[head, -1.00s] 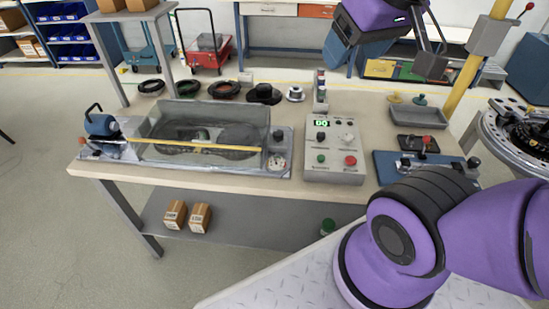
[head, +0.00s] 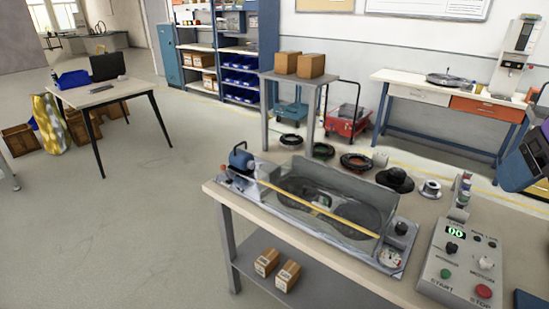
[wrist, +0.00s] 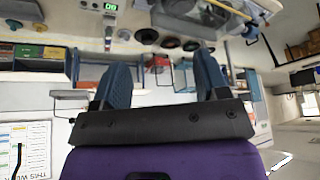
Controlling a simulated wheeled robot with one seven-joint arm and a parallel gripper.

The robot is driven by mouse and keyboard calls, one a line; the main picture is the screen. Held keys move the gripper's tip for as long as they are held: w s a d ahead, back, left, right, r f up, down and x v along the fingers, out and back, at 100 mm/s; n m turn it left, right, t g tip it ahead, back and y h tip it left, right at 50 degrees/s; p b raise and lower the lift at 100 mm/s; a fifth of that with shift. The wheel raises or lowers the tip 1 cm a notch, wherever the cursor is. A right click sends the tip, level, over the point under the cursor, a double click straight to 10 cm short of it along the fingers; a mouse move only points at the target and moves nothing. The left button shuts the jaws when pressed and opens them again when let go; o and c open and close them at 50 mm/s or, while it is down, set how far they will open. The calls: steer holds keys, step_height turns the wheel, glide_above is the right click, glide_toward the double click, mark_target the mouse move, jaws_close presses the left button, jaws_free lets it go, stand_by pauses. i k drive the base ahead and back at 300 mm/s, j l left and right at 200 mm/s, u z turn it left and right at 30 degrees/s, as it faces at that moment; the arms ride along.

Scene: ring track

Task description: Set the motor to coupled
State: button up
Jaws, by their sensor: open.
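The belt-track unit (head: 330,205), a clear tray with a yellow bar across it, stands on the workbench in the head view. A blue motor (head: 241,160) with a dark curved handle sits at its left end; I cannot tell how the motor is set. The control box (head: 460,255) at the lower right has a green display, a white knob (head: 486,263) by the word MOTOR, a green START button and a red STOP button. My gripper (wrist: 162,78) is open and empty in the wrist view, apart from the bench things.
Black rings (head: 357,162) and a dark hub (head: 395,180) lie along the bench's back edge. A grey stand with boxes (head: 312,64) rises behind. Two boxes (head: 287,276) sit on the lower shelf. Open floor lies left of the bench.

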mark_target(241, 161)
steer(key=i+j+u, duration=0.1)
steer(key=i+j, duration=0.25)
steer(key=j, duration=0.25)
steer(key=i+j+u, duration=0.1)
steer(key=i+j, duration=0.25)
steer(key=j, duration=0.25)
steer(key=i+j+u, duration=0.1)
steer(key=i+j, duration=0.3)
steer(key=j, duration=0.2)
steer(key=i+j, duration=0.45)
steer(key=k+j+u, duration=0.05)
steer(key=j, duration=0.05)
